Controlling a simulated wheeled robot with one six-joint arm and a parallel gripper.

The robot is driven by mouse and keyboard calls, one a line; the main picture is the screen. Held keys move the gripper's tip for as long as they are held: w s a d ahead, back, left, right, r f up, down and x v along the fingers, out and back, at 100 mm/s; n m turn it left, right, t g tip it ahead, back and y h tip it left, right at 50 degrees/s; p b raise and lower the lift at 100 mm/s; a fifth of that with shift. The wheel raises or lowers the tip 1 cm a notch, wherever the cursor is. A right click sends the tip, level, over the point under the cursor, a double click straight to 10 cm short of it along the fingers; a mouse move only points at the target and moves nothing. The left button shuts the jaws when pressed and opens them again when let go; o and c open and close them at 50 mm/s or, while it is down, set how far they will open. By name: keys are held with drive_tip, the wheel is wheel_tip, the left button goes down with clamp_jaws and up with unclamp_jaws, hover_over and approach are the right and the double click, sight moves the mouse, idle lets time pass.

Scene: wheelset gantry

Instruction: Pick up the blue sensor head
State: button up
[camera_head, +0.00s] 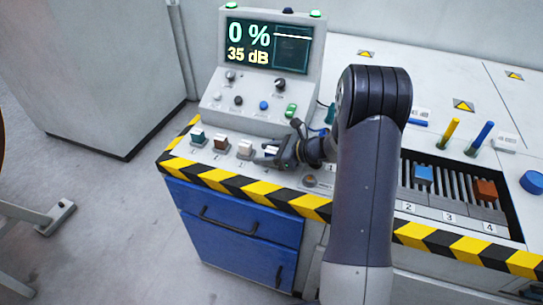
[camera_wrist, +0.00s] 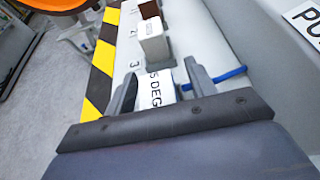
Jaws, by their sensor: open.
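My gripper (camera_head: 270,153) is low over the front row of probe blocks on the bench. In the wrist view its open fingers (camera_wrist: 162,73) stand on either side of a block with a white "DEG" label (camera_wrist: 158,88); its body colour is mostly hidden, and I cannot tell whether the fingers touch it. A white block (camera_head: 244,148) and a brown block (camera_head: 221,143) stand to its left, with a teal block (camera_head: 198,136) at the row's end. A clearly blue block (camera_head: 423,175) sits in the slotted tray at right, away from my gripper.
The control console (camera_head: 262,85) reading 0 % and 35 dB stands behind the row. An orange-brown block (camera_head: 486,189) is in the slotted tray (camera_head: 447,207). Yellow and blue upright pegs stand behind it. A striped edge (camera_head: 250,188) runs along the bench front.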

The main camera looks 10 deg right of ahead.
drive_tip(key=c, duration=1.1)
drive_tip(key=shift+r, duration=0.1)
